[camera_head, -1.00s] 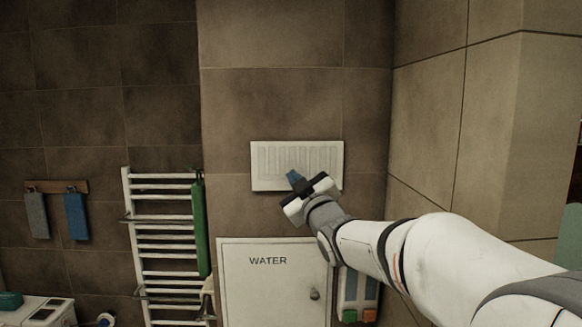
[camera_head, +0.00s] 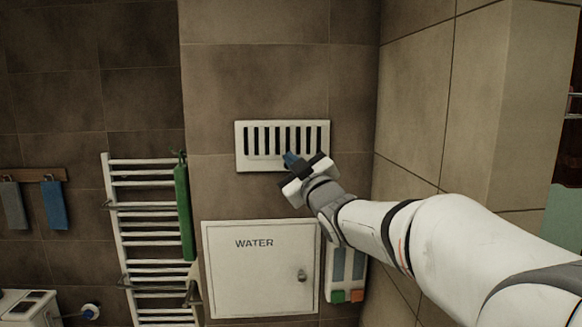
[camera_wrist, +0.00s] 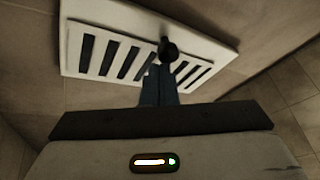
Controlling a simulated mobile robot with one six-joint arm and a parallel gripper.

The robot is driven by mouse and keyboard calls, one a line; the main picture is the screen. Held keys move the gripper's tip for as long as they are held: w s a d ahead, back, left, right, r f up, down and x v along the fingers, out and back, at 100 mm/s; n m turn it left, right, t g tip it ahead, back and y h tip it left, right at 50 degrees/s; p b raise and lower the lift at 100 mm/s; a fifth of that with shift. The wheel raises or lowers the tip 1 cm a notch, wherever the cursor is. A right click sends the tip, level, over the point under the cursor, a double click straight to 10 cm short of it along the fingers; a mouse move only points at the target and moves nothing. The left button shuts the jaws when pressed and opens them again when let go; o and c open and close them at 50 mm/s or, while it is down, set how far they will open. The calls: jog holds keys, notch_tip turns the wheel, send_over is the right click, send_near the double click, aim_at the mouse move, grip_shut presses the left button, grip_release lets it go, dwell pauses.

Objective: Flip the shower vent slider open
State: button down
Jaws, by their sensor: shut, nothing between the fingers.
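The shower vent (camera_head: 240,146) is a white rectangular plate on the tiled wall, with a row of dark open slots. In the wrist view the vent (camera_wrist: 72,40) fills the upper part, and its slots show dark. A small dark slider knob (camera_wrist: 168,49) stands out from the plate near its middle. My gripper (camera_head: 290,159) is at the lower right part of the vent in the head view. In the wrist view its blue fingers (camera_wrist: 160,84) are shut together, empty, with their tips just below the knob. I cannot tell whether they touch it.
A white WATER cabinet door (camera_head: 258,285) is below the vent. A white towel rail (camera_head: 150,235) with a green towel (camera_head: 184,215) stands to the left. A dispenser (camera_head: 346,272) hangs right of the cabinet, and a side wall (camera_head: 420,120) closes the right.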

jog(key=shift+a, duration=0.1)
jog(key=shift+a+r, duration=0.15)
jog(key=s+d+b, duration=0.2)
jog(key=s+b, duration=0.2)
jog(key=s, duration=0.5)
jog(key=shift+s+d, duration=0.15)
jog(key=shift+d, duration=0.05)
jog(key=shift+r, duration=0.1)
